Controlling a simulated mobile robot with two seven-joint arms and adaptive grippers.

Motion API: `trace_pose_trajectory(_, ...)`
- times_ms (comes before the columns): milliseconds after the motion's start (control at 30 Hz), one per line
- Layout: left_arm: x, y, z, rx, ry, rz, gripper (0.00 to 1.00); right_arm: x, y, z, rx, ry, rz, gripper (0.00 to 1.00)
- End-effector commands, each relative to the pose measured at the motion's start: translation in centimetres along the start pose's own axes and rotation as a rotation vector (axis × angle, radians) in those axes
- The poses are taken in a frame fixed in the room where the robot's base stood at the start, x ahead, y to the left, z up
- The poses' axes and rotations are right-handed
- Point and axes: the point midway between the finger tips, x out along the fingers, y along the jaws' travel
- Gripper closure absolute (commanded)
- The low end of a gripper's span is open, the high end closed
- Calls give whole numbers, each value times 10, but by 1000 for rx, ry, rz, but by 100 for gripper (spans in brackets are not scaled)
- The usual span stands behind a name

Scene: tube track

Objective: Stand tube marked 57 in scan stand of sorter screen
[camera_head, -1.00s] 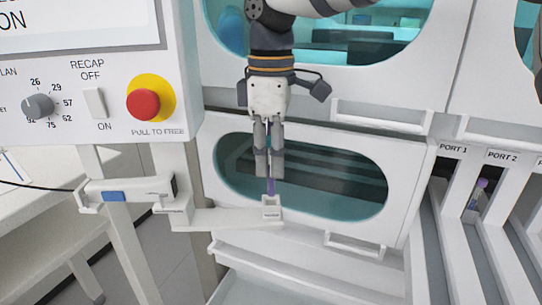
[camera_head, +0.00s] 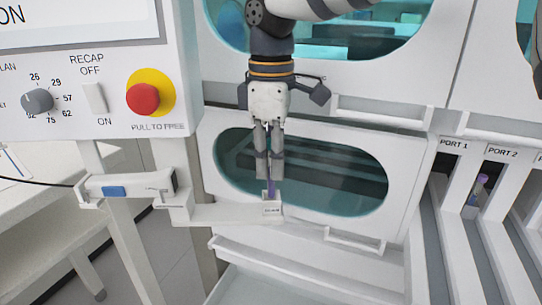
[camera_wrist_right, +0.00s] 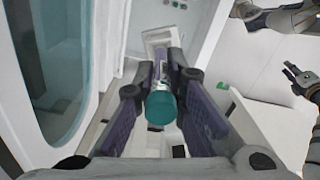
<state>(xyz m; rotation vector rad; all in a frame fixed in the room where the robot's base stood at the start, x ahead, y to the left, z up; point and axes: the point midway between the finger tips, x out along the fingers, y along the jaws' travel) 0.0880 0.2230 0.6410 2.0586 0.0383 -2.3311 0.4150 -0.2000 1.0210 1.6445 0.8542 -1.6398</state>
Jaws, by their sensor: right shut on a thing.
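My right gripper (camera_head: 269,168) points down in front of the lower oval window, shut on a slim tube (camera_head: 271,188). The tube is upright, with a purple lower part in the head view and a teal cap (camera_wrist_right: 161,108) in the right wrist view. Its number cannot be read. The small white scan stand (camera_head: 271,209) sits at the end of an arm below the sorter screen. The tube's lower end is at the stand's top; how deep it sits is hidden. Another gripper, apparently my left one (camera_wrist_right: 290,70), shows at the right wrist view's right edge; its jaw state is unclear.
The sorter screen panel (camera_head: 80,90) has a knob (camera_head: 37,101), a recap switch (camera_head: 95,102) and a red stop button (camera_head: 143,99). A purple-capped tube (camera_head: 480,186) lies in a lane near the PORT 2 label. A drawer handle (camera_head: 355,241) juts out right of the stand.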

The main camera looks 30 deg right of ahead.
Motion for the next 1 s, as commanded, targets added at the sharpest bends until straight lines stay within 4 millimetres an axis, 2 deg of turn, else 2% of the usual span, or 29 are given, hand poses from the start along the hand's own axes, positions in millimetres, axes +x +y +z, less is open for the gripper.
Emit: trace_pose_trajectory(1000,0,0,0,0,0,0,80,15,0,0,-1,0,0,100)
